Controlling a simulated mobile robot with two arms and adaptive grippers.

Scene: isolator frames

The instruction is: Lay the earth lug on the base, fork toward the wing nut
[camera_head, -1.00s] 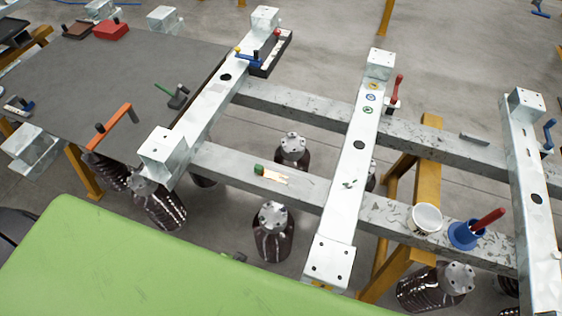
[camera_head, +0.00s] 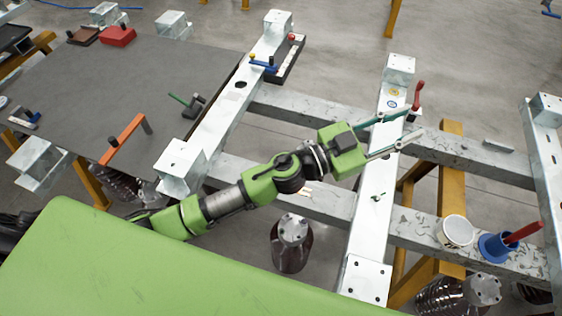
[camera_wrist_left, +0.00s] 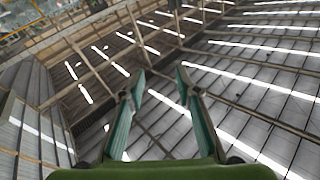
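The base is a galvanised steel frame; its middle beam (camera_head: 372,232) runs from front to back. A small wing nut (camera_head: 377,197) stands on the middle beam. The likely earth lug (camera_head: 306,190), a pale forked piece, lies on the front cross rail, mostly hidden behind my left arm. My left gripper (camera_head: 421,120) is above the middle beam, its two green fingers spread and empty, pointing right. In the left wrist view the gripper (camera_wrist_left: 160,82) is open with nothing between its fingers, facing the roof. My right gripper is out of view.
A white cup (camera_head: 457,231) and a blue holder with a red-handled tool (camera_head: 495,246) stand on the front cross rail to the right. A red-handled clamp (camera_head: 417,97) stands beside the middle beam. Gaps lie between the rails, with insulators below.

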